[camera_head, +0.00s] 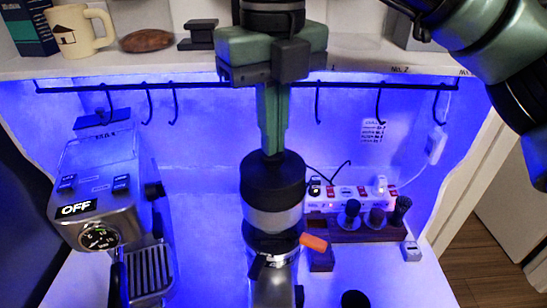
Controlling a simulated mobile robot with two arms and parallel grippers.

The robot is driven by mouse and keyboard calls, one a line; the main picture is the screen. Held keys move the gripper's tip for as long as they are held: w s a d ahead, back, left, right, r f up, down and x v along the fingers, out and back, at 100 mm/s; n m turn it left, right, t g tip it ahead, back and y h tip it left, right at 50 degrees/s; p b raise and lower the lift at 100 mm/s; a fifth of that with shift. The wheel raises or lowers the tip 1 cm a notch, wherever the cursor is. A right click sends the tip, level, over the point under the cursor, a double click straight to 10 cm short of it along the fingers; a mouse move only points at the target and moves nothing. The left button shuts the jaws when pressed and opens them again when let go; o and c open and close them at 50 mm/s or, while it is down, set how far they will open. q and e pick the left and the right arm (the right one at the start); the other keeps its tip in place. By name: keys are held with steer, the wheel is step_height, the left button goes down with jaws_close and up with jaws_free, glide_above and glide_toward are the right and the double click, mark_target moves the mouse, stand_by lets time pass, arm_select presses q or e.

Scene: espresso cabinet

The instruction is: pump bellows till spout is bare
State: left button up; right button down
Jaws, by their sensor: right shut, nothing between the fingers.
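The black bellows (272,180) sits on top of the grinder (274,280), above a grey translucent band. It stands upright in the middle of the view. My right gripper (271,151) points straight down over it, with its green fingers shut and empty. The fingertips are at the top of the bellows; whether they press on it or stop just above it I cannot tell. The grinder's spout is not clearly visible, so I cannot see whether grounds are on it. An orange piece (313,242) sticks out on the grinder's right side. My left gripper is not in view.
An espresso machine (100,195) showing OFF stands at left. A power strip (350,196) and a dark wooden tool stand (365,232) are close on the right. A hook rail (220,84) runs below the shelf (360,55), behind my gripper. A mug (80,32) stands on the shelf.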

steer(key=shift+f, duration=0.35)
steer(key=shift+r, duration=0.15)
steer(key=shift+r+p, duration=2.7)
steer(key=shift+r, duration=0.8)
